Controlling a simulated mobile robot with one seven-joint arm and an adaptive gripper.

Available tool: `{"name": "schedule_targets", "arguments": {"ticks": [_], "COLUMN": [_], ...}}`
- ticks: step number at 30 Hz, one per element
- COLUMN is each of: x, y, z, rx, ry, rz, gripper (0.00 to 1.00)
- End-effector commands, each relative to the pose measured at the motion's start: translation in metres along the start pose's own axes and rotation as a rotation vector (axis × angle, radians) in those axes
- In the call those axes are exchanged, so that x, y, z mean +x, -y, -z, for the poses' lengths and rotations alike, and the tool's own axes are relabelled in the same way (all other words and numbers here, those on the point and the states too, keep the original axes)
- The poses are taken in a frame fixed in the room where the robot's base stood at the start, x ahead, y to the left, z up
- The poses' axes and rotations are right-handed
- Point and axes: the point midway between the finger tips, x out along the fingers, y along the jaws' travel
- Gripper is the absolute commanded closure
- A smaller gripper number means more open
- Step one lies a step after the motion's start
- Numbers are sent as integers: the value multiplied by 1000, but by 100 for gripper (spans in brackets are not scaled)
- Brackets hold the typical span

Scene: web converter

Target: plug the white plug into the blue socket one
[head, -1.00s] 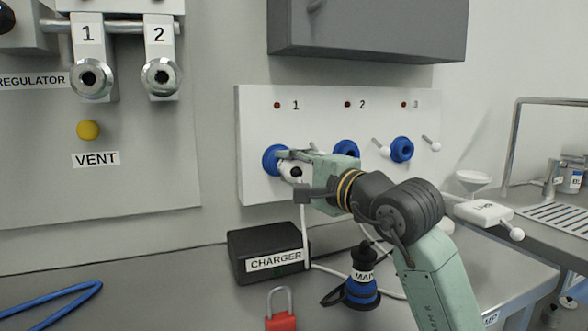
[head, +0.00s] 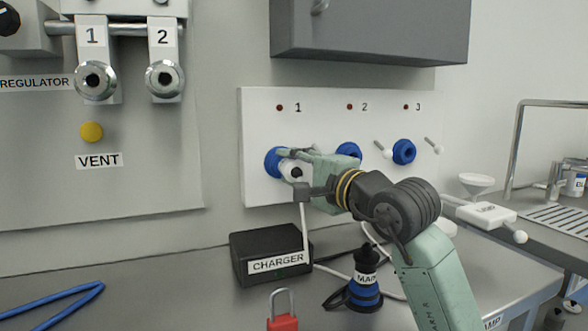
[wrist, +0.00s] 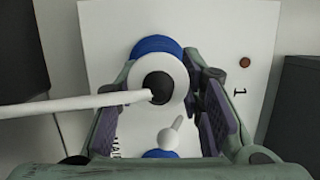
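The white plug (wrist: 177,90), a round white body with a black centre and a white cable, is between the fingertips of my gripper (wrist: 161,82), which is shut on it. The plug also shows in the head view (head: 292,172). Blue socket one (head: 273,161), under the number 1 on the white panel, is directly behind the plug. In the wrist view its blue rim (wrist: 157,44) peeks out above the plug, so the two look off-centre there. The plug's face is hidden, and I cannot tell whether it is touching or inside the socket.
Blue sockets two (head: 348,150) and three (head: 403,151) sit to the right on the panel (head: 258,115), with small pegs beside them. The black charger box (head: 268,243), a blue-and-black MAIN connector (head: 364,283) and a red padlock (head: 282,322) are on the bench below.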

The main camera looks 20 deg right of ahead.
Motion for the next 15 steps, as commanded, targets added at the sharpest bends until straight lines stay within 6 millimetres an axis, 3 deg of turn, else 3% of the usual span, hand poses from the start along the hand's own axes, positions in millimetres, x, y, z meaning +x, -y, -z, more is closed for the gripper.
{"name": "schedule_targets", "arguments": {"ticks": [8, 15], "x": [1, 1], "y": [-1, -2], "z": [0, 0], "rx": [1, 2], "ry": [1, 2], "rz": [-3, -4], "gripper": [45, 45]}}
